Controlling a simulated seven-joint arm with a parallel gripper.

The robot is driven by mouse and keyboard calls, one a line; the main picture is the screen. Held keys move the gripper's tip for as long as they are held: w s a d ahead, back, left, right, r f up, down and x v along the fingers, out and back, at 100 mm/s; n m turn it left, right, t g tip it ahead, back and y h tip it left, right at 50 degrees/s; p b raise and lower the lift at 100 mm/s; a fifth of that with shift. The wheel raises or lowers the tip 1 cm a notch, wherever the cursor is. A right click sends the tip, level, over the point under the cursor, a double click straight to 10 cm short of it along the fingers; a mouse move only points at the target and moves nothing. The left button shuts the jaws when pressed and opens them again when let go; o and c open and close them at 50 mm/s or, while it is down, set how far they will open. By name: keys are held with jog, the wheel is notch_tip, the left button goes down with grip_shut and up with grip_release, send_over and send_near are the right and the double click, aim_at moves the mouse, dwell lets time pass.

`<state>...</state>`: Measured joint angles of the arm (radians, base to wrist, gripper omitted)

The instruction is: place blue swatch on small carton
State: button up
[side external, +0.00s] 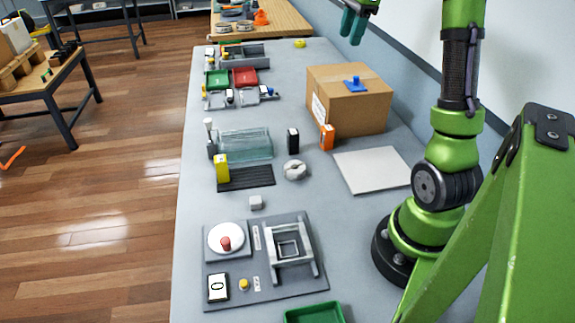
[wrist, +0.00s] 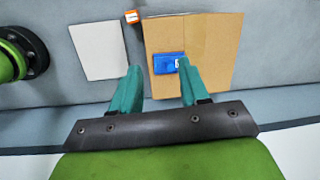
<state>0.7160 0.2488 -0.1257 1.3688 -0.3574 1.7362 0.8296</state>
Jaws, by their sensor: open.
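A blue piece, apparently the blue swatch (side external: 354,84), lies on top of a brown cardboard carton (side external: 347,112), with a small raised part. In the wrist view the blue swatch (wrist: 164,64) lies near the left side of the carton's top (wrist: 213,45). My gripper (side external: 351,30) is above and behind the carton at the top of the side view, with its teal fingers apart and nothing between them. In the wrist view my gripper (wrist: 158,72) has its right fingertip overlapping the swatch in the picture; contact there is not shown.
A small orange box (side external: 327,137) stands against the carton's front. A flat white panel (side external: 372,170) lies to its right. A glass-like bin (side external: 245,144), a white ring (side external: 295,170) and a grey fixture board (side external: 262,260) occupy the table's left and front.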

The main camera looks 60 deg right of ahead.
jog(key=a+r+n+t, duration=0.1)
jog(key=a+n+t, duration=0.1)
jog(key=a+n, duration=0.8)
jog(key=s+a+f+n+t, duration=0.1)
jog(key=s+a+f+n, duration=0.1)
jog(key=a, duration=0.5)
jog(key=s+a+f+n+t+y, duration=0.1)
jog(key=s+a+f+n, duration=0.1)
jog(key=a+n, duration=0.3)
jog(key=s+a+f+n+t, duration=0.1)
jog(key=s+a+n, duration=0.3)
jog(key=a, duration=0.6)
jog(key=shift+a+f+y, duration=0.3)
jog(key=shift+a+f, duration=0.05)
jog(key=shift+f, duration=0.25)
